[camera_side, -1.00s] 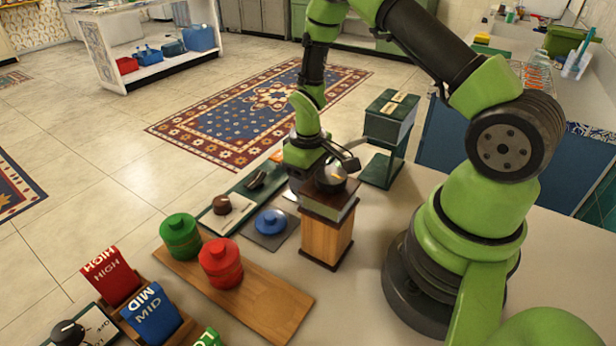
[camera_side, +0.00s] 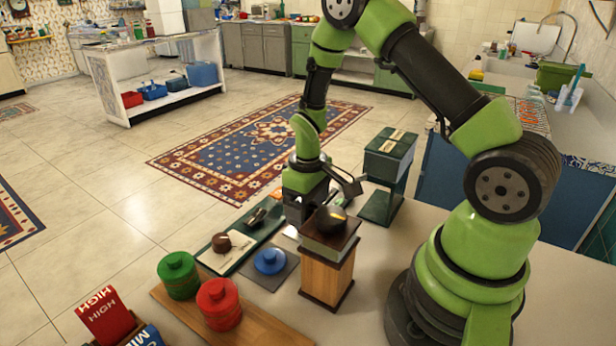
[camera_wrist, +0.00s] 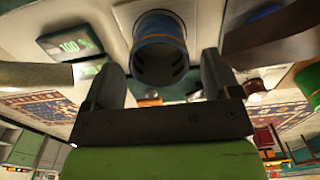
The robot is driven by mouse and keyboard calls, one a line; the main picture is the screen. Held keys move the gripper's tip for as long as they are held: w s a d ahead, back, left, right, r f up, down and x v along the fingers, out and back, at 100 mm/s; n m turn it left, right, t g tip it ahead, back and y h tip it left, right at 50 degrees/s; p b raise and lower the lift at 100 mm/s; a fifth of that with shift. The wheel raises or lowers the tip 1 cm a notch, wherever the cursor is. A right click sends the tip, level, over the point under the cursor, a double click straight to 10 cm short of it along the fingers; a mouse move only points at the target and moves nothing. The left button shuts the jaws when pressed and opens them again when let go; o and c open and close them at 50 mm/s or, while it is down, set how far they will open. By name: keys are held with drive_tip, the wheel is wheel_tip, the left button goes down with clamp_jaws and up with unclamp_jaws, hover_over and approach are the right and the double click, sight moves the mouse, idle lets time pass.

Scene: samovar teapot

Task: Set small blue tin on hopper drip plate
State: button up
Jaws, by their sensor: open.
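In the side view the small blue tin (camera_side: 269,262) stands upright on a dark square plate (camera_side: 286,274). A blue cylinder, apparently this tin, shows in the wrist view (camera_wrist: 160,50) beyond my fingertips. The green hopper (camera_side: 388,158) stands on a post, with a dark green base plate (camera_side: 376,208) below it. I cannot tell for sure which plate is its drip plate. My gripper (camera_side: 306,222) is open and empty, just right of and above the blue tin. It is partly hidden by the wooden pedestal; its two fingers show in the wrist view (camera_wrist: 160,85).
A wooden pedestal (camera_side: 327,275) with a dark dome stands close to my gripper. A green tin (camera_side: 178,276) and a red tin (camera_side: 218,304) stand on a wooden board (camera_side: 262,333). A dark tray (camera_side: 256,240) holds small tools behind the blue tin. Bare table lies right of the pedestal.

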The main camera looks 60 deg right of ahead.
drive_tip(key=s+a+r+m+t, duration=0.1)
drive_tip(key=s+a+r+t, duration=0.1)
drive_tip(key=r, duration=0.8)
drive_tip(key=s+a+r+m+t, duration=0.1)
drive_tip(key=s+a+r, duration=0.15)
drive_tip(key=r, duration=0.85)
drive_tip(key=s+a+r+m+t+y, duration=0.2)
drive_tip(key=s+a+r+t, duration=0.2)
drive_tip(key=s, duration=0.6)
drive_tip(key=shift+a+r, duration=0.9)
